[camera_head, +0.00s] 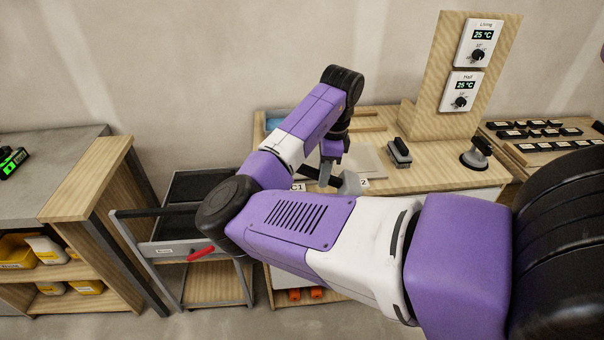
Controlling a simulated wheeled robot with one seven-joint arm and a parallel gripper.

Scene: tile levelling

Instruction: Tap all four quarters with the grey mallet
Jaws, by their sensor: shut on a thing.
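My gripper (331,164) points down over the workbench, shut on the dark handle of the grey mallet. The mallet (351,184) has a grey head, which shows right of the gripper near the bench's front edge. A flat grey tile (368,161) lies on the bench behind and right of the mallet. My arm hides part of the tile, and I cannot make out its separate quarters. Whether the mallet head touches anything is unclear from this angle.
A black-handled float (399,152) and a suction cup (477,154) stand right of the tile on the workbench (430,178). An upright wooden panel (440,105) carries two thermostats. A trolley (178,248) and wooden shelving (88,190) stand to the left.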

